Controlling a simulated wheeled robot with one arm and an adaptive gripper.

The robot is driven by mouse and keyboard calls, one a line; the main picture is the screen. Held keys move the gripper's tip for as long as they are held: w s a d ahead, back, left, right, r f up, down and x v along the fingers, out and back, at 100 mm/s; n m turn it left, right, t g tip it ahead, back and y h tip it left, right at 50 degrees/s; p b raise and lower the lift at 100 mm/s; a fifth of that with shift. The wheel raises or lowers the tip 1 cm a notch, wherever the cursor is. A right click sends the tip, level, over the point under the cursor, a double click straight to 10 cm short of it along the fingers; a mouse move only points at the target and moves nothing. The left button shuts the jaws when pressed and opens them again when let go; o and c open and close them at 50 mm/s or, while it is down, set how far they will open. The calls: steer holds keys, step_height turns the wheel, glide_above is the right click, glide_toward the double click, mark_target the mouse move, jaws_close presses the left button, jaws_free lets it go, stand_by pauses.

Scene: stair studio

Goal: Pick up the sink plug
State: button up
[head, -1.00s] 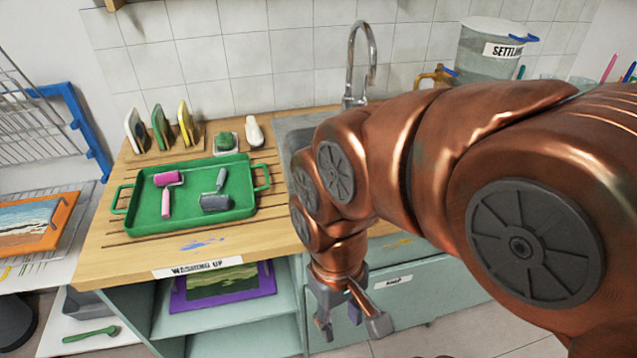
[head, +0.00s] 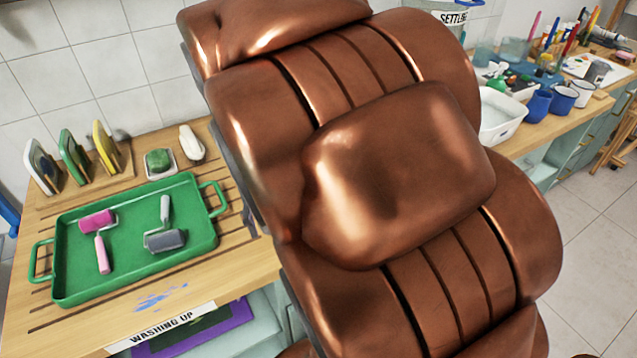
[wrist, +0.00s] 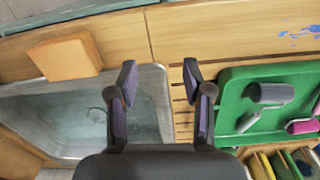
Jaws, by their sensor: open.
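I cannot clearly make out the sink plug in either current view. In the wrist view a grey metal sink (wrist: 60,110) lies at the left. A thin dark curved shape shows on its floor, partly behind my left finger; I cannot tell whether it is a plug, chain or drain. My gripper (wrist: 158,78) is open, with nothing between its fingers. In that view its left finger overlaps the sink and its right finger the slatted wooden board. In the head view my arm hides the sink and the gripper.
A green tray (head: 130,250) with a pink roller (head: 99,235) and a grey roller (head: 165,228) lies on the wooden counter (head: 70,325). An orange block (wrist: 65,58) sits at the sink's edge. A white basin (head: 500,115) and blue cups (head: 540,105) stand at the right.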

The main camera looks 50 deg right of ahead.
steer(key=w+d+f+m+b, duration=0.2)
steer(key=w+d+f, duration=0.3)
steer(key=d, duration=0.6)
steer(key=w+d+f+m+t+h+b, duration=0.1)
steer(key=w+d+f+b, duration=0.1)
steer(key=w+d+f, duration=0.4)
steer(key=w+d+f+m+t+h+b, duration=0.1)
steer(key=w+d+f, duration=0.5)
steer(key=d, duration=0.9)
steer(key=shift+w+d+m+b, duration=0.1)
steer(key=shift+d+m+b, duration=0.3)
steer(key=shift+m+b, duration=0.55)
steer(key=shift+x, duration=0.95)
steer(key=shift+w+d+p+x, duration=0.15)
steer(key=shift+d+p+x, duration=0.05)
steer(key=shift+x, duration=1.05)
steer(key=shift+w+d+p+x, duration=0.15)
steer(key=shift+d+x, duration=0.05)
steer(key=shift+x, duration=1.05)
steer(key=shift+r, duration=0.15)
steer(key=shift+c, duration=0.2)
jaws_close()
